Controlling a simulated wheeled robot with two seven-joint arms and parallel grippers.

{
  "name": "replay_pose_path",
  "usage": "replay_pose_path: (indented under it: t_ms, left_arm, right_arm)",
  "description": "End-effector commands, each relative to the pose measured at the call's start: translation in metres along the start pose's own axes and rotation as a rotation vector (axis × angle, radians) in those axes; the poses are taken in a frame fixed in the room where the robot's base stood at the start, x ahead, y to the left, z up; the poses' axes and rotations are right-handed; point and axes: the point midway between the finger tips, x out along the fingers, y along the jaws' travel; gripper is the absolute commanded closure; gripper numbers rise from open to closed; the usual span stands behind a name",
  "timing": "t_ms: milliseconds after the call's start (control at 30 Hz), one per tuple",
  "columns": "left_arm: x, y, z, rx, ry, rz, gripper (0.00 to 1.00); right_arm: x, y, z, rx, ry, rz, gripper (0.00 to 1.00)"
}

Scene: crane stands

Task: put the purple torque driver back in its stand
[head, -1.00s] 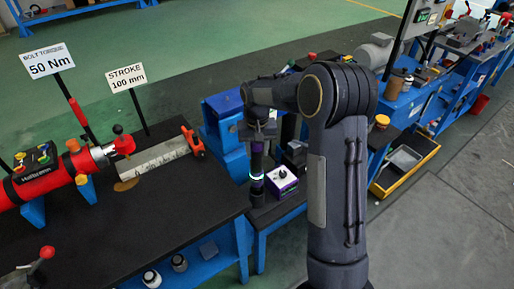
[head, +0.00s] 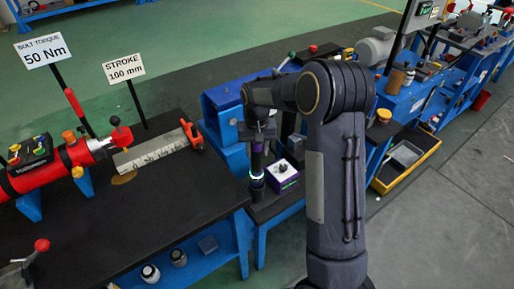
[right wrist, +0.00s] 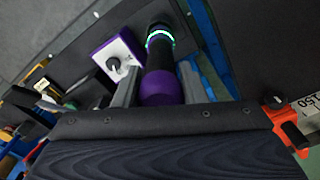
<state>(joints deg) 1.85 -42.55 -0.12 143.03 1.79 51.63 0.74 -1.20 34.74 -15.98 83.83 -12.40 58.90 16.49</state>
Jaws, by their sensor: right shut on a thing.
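The purple torque driver (head: 257,165) hangs roughly upright below my right gripper (head: 257,142), a dark shaft with a purple band and a glowing pale-green ring low down. In the right wrist view the driver (right wrist: 162,88) shows its purple end between the two fingers of my right gripper (right wrist: 160,86), which is shut on it. Its far end reaches down to the dark bench beside a purple box with a white top and black knob (head: 282,174). Whether the lower end sits in a stand or hangs just above the bench, I cannot tell. My left gripper is out of view.
A black-topped bench (head: 190,205) stands at left, with a red cylinder (head: 52,170) and a stroke scale (head: 150,153). A blue machine (head: 222,110) is just behind the driver. A yellow-edged tray (head: 405,160) lies at right. Grey floor is free at lower right.

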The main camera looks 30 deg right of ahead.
Motion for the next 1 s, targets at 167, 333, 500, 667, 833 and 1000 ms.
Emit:
replay_pose_path:
  t_ms: [167,333,500,667,833,1000]
  left_arm:
    - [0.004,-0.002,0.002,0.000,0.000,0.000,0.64]
    - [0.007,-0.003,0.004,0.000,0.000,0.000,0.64]
    - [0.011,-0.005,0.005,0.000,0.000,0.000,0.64]
    - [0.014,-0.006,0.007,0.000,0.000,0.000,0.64]
    - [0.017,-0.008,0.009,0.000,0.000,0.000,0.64]
    - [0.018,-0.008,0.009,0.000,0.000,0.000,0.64]
  right_arm:
    - [0.006,0.000,-0.001,0.000,0.003,-0.001,1.00]
    - [0.012,0.000,-0.001,0.000,0.003,-0.001,1.00]
    - [0.018,0.000,-0.001,0.000,0.003,-0.001,1.00]
    - [0.024,0.000,-0.001,0.000,0.003,-0.001,1.00]
    - [0.030,0.000,-0.001,0.000,0.003,-0.001,1.00]
    - [0.033,0.000,-0.001,0.000,0.003,-0.001,0.58]
